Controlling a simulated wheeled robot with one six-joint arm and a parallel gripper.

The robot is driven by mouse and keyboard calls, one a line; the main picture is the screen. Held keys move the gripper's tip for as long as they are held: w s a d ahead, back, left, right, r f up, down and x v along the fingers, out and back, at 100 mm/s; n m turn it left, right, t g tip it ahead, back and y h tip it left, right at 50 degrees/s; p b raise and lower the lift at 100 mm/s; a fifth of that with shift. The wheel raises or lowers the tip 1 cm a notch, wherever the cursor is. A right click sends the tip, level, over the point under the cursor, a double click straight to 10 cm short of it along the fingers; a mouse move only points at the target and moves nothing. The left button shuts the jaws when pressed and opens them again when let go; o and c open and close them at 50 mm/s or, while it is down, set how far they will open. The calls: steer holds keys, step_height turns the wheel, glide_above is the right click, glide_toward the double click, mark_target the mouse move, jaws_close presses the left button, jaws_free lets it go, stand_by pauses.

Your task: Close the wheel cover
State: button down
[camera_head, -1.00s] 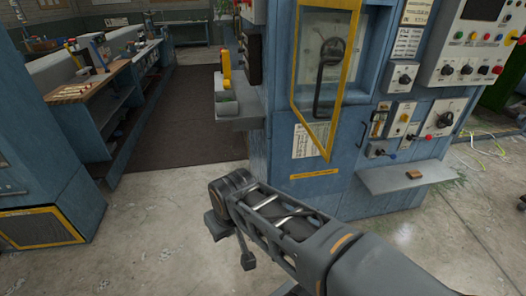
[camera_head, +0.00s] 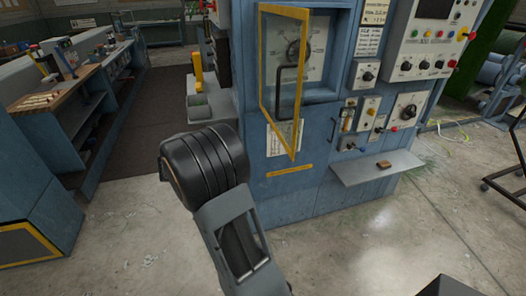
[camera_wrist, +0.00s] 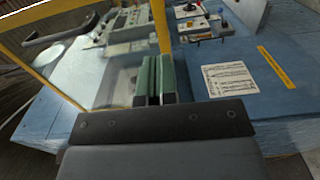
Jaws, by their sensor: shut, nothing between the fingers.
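The wheel cover (camera_head: 302,85) is a clear panel in a yellow frame on the blue machine (camera_head: 285,205). It stands open, swung out from the machine front. In the wrist view, yellow bars of the cover frame (camera_wrist: 162,28) run close beyond and to the left of my gripper (camera_wrist: 155,62). Its green-padded fingers are shut and empty. I cannot tell whether they touch the frame. In the head view my own arm hides the gripper.
A control panel (camera_head: 432,40) is at upper right. A workbench (camera_head: 75,95) stands at left. Concrete floor in front is clear.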

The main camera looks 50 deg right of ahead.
mark_target(288, 148)
steer(key=p+x, duration=0.1)
steer(key=x, duration=0.3)
steer(key=p+x, duration=0.1)
steer(key=x, duration=0.3)
steer(key=p+x, duration=0.1)
steer(key=x, duration=0.3)
steer(key=shift+d+r, duration=0.15)
steer(key=shift+r, duration=0.1)
steer(key=shift+s+d+f+p, duration=0.1)
steer(key=shift+s+d+p, duration=0.35)
steer(key=shift+d, duration=0.1)
steer(key=shift+d, duration=0.1)
